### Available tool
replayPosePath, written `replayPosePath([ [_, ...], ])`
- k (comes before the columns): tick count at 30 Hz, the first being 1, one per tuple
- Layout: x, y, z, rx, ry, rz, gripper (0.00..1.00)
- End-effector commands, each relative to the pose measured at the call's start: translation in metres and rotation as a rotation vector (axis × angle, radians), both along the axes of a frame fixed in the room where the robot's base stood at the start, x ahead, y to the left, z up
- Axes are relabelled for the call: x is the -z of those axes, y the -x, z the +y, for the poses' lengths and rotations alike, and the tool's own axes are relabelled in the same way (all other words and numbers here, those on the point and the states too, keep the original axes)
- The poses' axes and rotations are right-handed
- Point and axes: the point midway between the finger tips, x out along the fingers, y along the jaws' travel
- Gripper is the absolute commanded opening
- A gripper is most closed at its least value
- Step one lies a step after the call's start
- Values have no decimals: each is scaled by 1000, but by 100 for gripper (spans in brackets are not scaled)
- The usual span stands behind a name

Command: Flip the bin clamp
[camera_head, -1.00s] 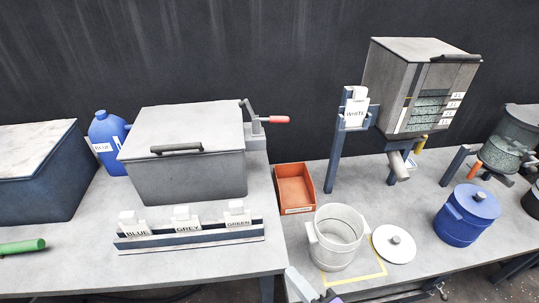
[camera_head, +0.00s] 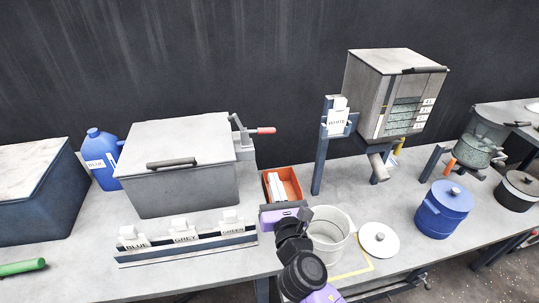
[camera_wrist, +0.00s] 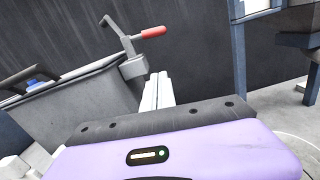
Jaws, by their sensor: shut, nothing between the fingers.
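The bin clamp (camera_head: 243,137) is a grey metal lever on the right side of the grey lidded bin (camera_head: 180,185). Its red handle (camera_head: 266,130) points right. In the wrist view the clamp lever (camera_wrist: 123,38) rises at upper left, and its red handle (camera_wrist: 154,32) points right, beyond my fingers. My gripper (camera_head: 272,176) is shut and empty, its pale fingers together in front of and below the handle, apart from it. In the wrist view my gripper (camera_wrist: 158,77) points toward the clamp's base. The bin's lid is closed.
An orange tray (camera_head: 292,181) lies behind and under my fingers. A white pot (camera_head: 331,240) is right of my gripper, and a label rack (camera_head: 187,246) is left. A post with a WHITE tag (camera_head: 338,122) stands right of the clamp. The space around the handle looks clear.

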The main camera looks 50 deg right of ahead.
Motion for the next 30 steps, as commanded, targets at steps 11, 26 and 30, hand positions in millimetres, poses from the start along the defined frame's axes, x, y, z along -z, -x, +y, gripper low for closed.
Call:
replayPosePath([
  [11, -5, -49, -35, 2, -2, -2, 0],
  [26, -41, -83, -62, 0, -4, -1, 0],
  [30, -44, -84, -63, 0, -5, -1, 0],
])
